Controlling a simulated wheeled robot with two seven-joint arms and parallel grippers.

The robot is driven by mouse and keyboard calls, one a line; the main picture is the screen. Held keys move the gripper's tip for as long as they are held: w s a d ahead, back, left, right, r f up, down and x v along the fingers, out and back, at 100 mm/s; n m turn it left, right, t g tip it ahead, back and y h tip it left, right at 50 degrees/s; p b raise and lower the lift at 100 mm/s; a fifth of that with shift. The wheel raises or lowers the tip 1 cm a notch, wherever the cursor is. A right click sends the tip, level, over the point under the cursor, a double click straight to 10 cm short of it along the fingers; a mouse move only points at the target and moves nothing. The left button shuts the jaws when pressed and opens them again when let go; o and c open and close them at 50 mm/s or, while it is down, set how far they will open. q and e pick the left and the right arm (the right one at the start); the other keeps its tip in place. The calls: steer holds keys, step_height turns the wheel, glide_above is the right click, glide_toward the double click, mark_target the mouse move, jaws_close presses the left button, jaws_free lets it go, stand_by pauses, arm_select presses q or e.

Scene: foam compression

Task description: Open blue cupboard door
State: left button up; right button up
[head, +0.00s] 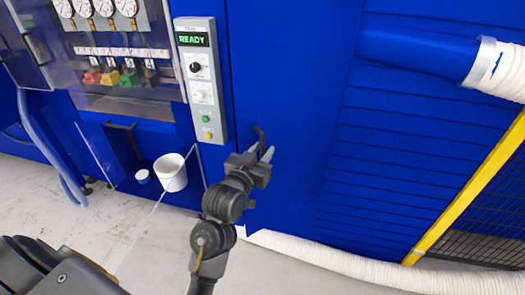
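The blue cupboard door (292,80) is a flat blue panel to the right of the grey control box, and it looks closed. A dark curved handle (259,134) stands out near its left edge. My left gripper (261,153) is right at the lower end of this handle. Its light fingertips show apart, with the handle's lower end at or between them. Whether they touch the handle I cannot tell. The gripper body hides part of the door behind it. My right gripper is not in view.
A grey control box (201,85) with a green READY display is left of the door. A white bucket (171,172) and a small cup (143,176) stand at lower left. A white hose (345,263) runs along the floor below the door. A yellow post (470,190) is at right.

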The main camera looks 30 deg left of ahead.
arm_select(q)
steer(key=s, duration=1)
steer(key=shift+s+p, duration=0.15)
steer(key=shift+p, duration=0.3)
steer(key=shift+d, duration=0.1)
